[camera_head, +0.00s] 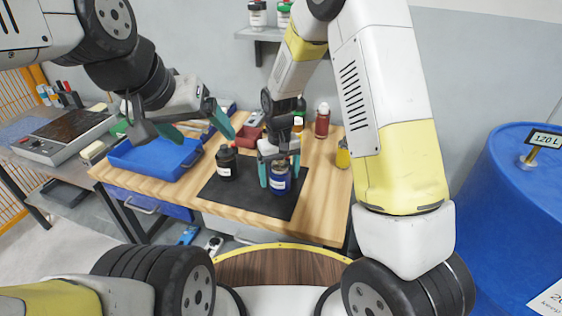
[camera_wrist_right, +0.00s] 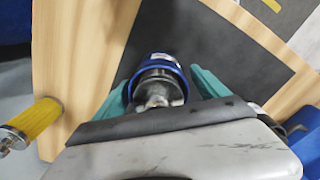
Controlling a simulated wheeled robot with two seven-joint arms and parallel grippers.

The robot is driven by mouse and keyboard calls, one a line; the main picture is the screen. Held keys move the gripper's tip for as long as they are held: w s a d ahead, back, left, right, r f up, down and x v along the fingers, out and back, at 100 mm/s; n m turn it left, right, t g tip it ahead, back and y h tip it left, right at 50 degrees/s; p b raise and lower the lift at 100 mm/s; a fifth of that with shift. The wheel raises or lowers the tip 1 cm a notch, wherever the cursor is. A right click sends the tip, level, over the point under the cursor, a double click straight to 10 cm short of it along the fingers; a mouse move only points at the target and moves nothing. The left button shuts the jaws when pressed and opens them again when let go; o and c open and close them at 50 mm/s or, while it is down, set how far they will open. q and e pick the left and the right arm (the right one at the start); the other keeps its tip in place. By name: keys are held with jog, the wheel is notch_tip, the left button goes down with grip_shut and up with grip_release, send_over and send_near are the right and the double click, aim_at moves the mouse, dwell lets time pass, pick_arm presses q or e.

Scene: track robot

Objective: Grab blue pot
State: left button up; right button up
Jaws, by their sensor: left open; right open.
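The blue pot (camera_head: 279,180), a small blue jar with a white label, stands on the black mat (camera_head: 238,197) on the wooden table. My right gripper (camera_head: 279,170) is over it with its green fingers open, one on each side of the pot. In the right wrist view the pot (camera_wrist_right: 160,72) shows its lid between the open fingers (camera_wrist_right: 163,85); I cannot tell whether they touch it. My left gripper (camera_head: 195,125) is open and empty, above the blue tray at the left.
A black jar (camera_head: 226,163) stands on the mat left of the pot. A blue tray (camera_head: 128,158) lies at the table's left. A large blue barrel (camera_head: 510,200) is further right.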

jog(key=c, duration=1.5)
jog(key=shift+r, duration=0.1)
jog(key=shift+c, duration=0.2)
